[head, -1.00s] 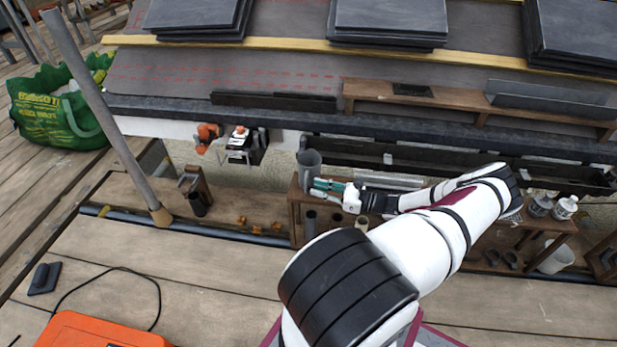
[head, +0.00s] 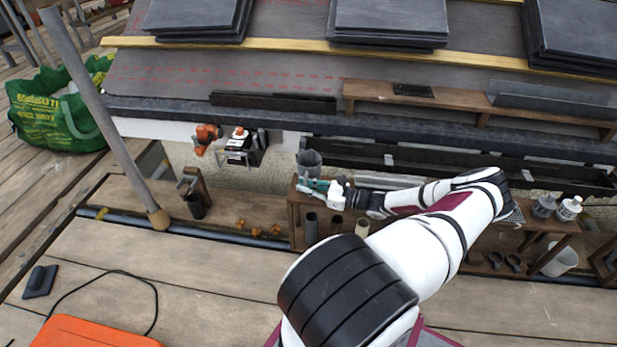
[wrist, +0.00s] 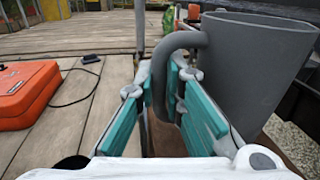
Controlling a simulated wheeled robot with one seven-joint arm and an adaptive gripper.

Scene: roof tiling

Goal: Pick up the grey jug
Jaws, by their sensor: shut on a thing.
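The grey jug (head: 309,164) stands upright at the left end of the brown wooden shelf, by the roof edge. In the wrist view its tapered body (wrist: 243,65) fills the upper right, and its curved handle (wrist: 186,40) reaches left. My gripper (head: 312,186) has teal fingers and comes in from the right, just below the jug in the head view. In the wrist view the fingers (wrist: 163,82) lie on both sides of the handle, shut on it. The lower end of the handle is partly hidden by the fingers.
The brown shelf (head: 297,212) holds dark and pale tubes below the jug. A long dark gutter (head: 440,163) runs behind it. Two bottles (head: 556,207) stand at the right. An orange case (head: 95,332) lies on the deck at the front left.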

